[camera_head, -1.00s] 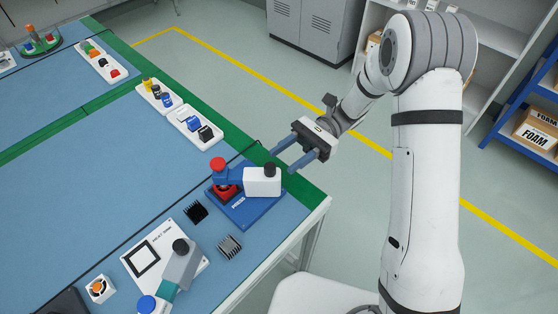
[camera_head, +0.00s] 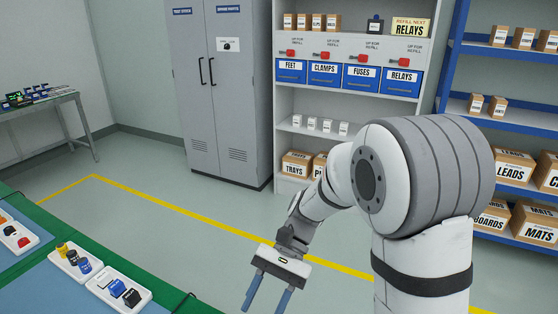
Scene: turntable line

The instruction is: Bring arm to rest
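My gripper (camera_head: 266,298) is at the lower middle of the head view, at the end of my white arm. Its two blue-grey fingers point down and stand apart with nothing visible between them. The fingertips are near the bottom edge of the picture. The gripper is to the right of the workbench (camera_head: 52,301), with pale floor behind it.
White trays of small parts (camera_head: 140,304) lie along the green bench edge at lower left. A grey cabinet (camera_head: 221,90), a white shelf with blue bins (camera_head: 347,126) and a blue rack of boxes (camera_head: 451,66) stand behind. The floor between is clear.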

